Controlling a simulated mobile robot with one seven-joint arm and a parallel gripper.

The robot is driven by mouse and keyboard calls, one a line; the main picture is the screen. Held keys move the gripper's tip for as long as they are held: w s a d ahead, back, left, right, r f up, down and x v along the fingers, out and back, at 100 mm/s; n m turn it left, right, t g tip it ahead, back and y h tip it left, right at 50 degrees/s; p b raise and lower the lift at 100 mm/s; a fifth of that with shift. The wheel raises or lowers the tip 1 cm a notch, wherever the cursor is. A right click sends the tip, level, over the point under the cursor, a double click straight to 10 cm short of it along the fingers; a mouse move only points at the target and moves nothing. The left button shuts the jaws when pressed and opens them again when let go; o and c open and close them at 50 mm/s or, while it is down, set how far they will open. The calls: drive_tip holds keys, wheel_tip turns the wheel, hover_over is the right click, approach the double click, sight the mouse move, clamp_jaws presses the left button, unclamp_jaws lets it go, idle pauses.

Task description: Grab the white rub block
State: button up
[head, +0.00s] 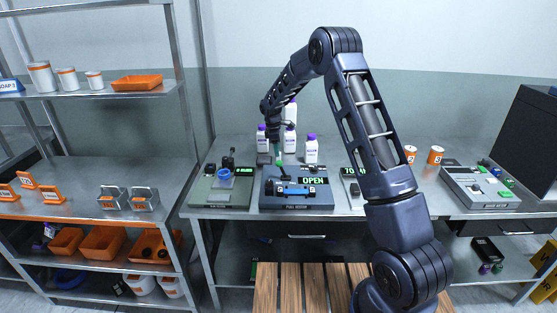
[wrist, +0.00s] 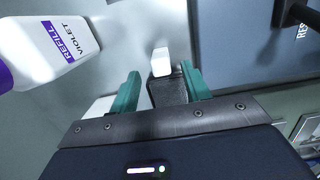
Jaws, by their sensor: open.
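The white rub block (wrist: 160,62) shows in the wrist view as a small white piece at the end of a dark grey textured piece (wrist: 168,92). My gripper (wrist: 160,71) is open, with one teal finger on each side of the block and visible gaps between. I cannot tell whether the fingers are at the block's height. In the head view my gripper (head: 280,157) points down over the back of the bench, near the device with the OPEN display. I cannot make out the white block in the head view.
A white bottle labelled REFILL VIOLET (wrist: 45,45) stands close to the left of my gripper in the wrist view. A blue-grey device panel (wrist: 245,45) lies to the right. In the head view, purple-capped bottles (head: 311,150) stand behind the OPEN device (head: 297,200).

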drive_tip(key=shift+s+d+f, duration=0.1)
drive_tip(key=shift+d+f, duration=0.05)
drive_tip(key=shift+f, duration=0.7)
drive_tip(key=shift+w+d+f, duration=0.1)
drive_tip(key=shift+d+f, duration=0.1)
drive_tip(key=shift+f, duration=0.65)
drive_tip(key=shift+s+d+f, duration=0.1)
drive_tip(key=shift+d+f, duration=0.05)
drive_tip(key=shift+f, duration=0.7)
clamp_jaws()
